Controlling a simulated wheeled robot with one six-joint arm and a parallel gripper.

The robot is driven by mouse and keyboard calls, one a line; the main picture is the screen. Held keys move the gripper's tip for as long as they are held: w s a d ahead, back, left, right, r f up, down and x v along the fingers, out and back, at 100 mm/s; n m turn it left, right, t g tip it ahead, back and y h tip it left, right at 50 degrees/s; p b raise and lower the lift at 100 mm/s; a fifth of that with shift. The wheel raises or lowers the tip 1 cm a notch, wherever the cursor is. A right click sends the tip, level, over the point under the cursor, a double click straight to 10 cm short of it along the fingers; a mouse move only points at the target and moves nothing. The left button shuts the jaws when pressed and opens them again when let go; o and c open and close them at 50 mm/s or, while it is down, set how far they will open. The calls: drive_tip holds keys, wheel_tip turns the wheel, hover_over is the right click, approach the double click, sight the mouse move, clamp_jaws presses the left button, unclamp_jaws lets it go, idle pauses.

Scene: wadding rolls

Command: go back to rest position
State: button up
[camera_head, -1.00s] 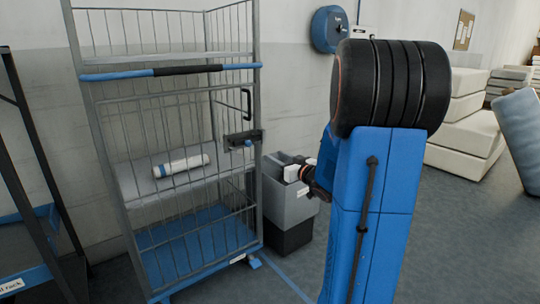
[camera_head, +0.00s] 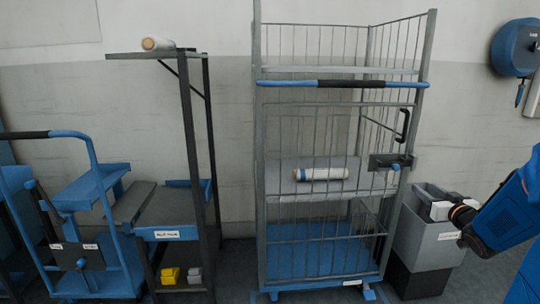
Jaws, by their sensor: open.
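A white wadding roll (camera_head: 321,174) with a dark blue band lies on the middle shelf of the wire cage trolley (camera_head: 342,83). Another pale roll (camera_head: 157,43) lies on top of the dark rack (camera_head: 190,130) at left. My blue arm comes in from the right edge. Its end, my gripper (camera_head: 441,210), shows small beside the grey bin (camera_head: 430,243), apart from both rolls. Its fingers are hard to make out, but it is open and nothing shows held in it.
A blue trolley (camera_head: 95,185) stands at far left. A yellow box (camera_head: 170,276) and a small grey box (camera_head: 195,275) sit low in the rack. A blue round dispenser (camera_head: 514,47) hangs on the wall at upper right. Bare wall lies between rack and cage.

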drive_tip(key=s+a+f+g, duration=0.2)
drive_tip(key=s+a+g, duration=0.2)
drive_tip(key=s+a, duration=0.5)
drive_tip(key=s+a+f+g, duration=0.3)
drive_tip(key=s+a, duration=0.5)
drive_tip(key=s, duration=0.5)
drive_tip(key=s+a+f+g+y, duration=0.1)
drive_tip(key=s+a+f+g, duration=0.1)
drive_tip(key=s+a+g, duration=0.3)
drive_tip(key=s+a, duration=0.4)
drive_tip(key=s, duration=0.2)
drive_tip(key=shift+s+a+f, duration=0.15)
drive_tip(key=shift+s+a, duration=0.05)
drive_tip(key=shift+a, duration=0.1)
